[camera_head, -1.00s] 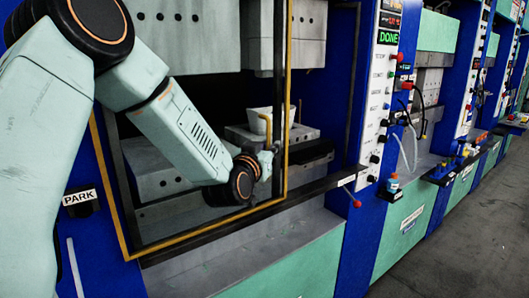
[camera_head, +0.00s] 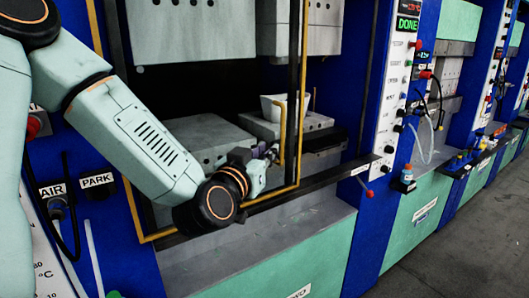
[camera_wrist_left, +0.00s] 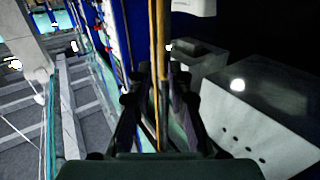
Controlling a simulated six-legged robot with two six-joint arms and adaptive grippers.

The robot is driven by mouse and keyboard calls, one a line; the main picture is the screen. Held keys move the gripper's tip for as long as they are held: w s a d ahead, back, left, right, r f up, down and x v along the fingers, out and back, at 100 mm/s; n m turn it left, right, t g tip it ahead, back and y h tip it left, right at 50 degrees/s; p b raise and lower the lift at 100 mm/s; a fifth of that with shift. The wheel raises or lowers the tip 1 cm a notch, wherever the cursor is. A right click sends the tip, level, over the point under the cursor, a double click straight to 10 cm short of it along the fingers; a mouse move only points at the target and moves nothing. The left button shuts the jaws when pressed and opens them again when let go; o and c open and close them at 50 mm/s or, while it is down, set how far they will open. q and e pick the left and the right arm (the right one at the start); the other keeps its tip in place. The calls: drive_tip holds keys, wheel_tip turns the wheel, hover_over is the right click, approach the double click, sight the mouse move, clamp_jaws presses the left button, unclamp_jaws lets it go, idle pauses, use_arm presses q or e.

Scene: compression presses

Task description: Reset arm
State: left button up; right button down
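My left gripper (camera_head: 271,153) is at the front of the nearest press, close to the lower end of a yellow handle (camera_head: 282,130) on its yellow-edged door frame (camera_head: 303,110). In the left wrist view, the gripper's dark fingers (camera_wrist_left: 158,80) come together towards their tips, with a yellow bar (camera_wrist_left: 158,30) running upright between them. I cannot tell whether the fingers grip the bar or only stand around it. My left arm reaches in from the left and is bent. My right gripper is not in view.
A pale container (camera_head: 276,103) stands on a grey block (camera_head: 290,125) inside the press. The floor (camera_head: 470,240) at lower right is clear.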

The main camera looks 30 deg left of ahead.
use_arm(q)
drive_tip(key=shift+f, duration=0.1)
idle(0.4)
drive_tip(key=s+d+f+g+h+b, duration=0.1)
drive_tip(key=s+d+f+g+b, duration=0.2)
drive_tip(key=f, duration=0.8)
drive_tip(key=s+d+f+g+h+b, duration=0.2)
drive_tip(key=s+f+g, duration=0.1)
drive_tip(key=f, duration=0.8)
drive_tip(key=s+d+f+g+h+b, duration=0.1)
drive_tip(key=s+d+f+g+b, duration=0.2)
drive_tip(key=f, duration=0.8)
drive_tip(key=s+d+f+m+g+b, duration=0.1)
drive_tip(key=s+f+g+b, duration=0.7)
drive_tip(key=s+f, duration=1.6)
drive_tip(key=shift+s+d+f+m+g+y+b, duration=0.3)
drive_tip(key=shift+s+d+f+m+b, duration=0.15)
drive_tip(key=shift+d+f, duration=0.35)
drive_tip(key=shift+d+r, duration=0.1)
drive_tip(key=shift+r, duration=0.05)
